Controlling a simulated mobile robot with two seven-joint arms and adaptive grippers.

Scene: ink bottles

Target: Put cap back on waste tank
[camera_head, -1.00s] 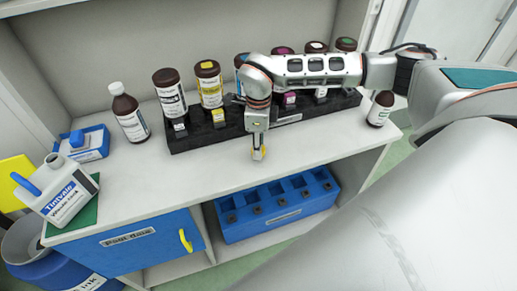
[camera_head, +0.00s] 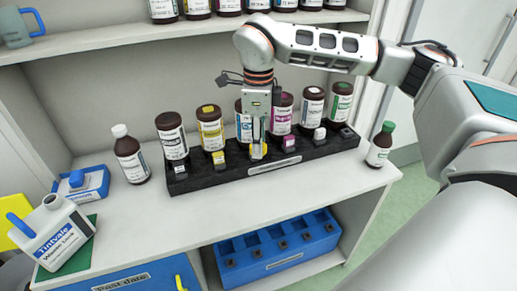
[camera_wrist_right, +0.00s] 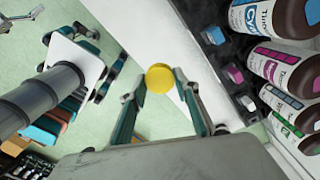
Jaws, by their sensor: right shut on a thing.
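The waste tank (camera_head: 55,243) is a white jug with a blue handle and a "Tintvale" label. It stands on a green mat at the left front of the worktop in the head view, and its neck (camera_head: 53,200) is uncapped. My right gripper (camera_head: 258,152) is shut on a round yellow cap (camera_wrist_right: 160,78), seen between the fingertips in the right wrist view. In the head view the gripper points down in front of the middle of the black rack, well to the right of the tank. My left gripper is not in view.
The black rack (camera_head: 215,178) holds several brown ink bottles. A brown bottle with a white cap (camera_head: 130,158) and a blue tray (camera_head: 95,188) stand between rack and tank. A green-capped bottle (camera_head: 379,148) is at the right. The front worktop is clear.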

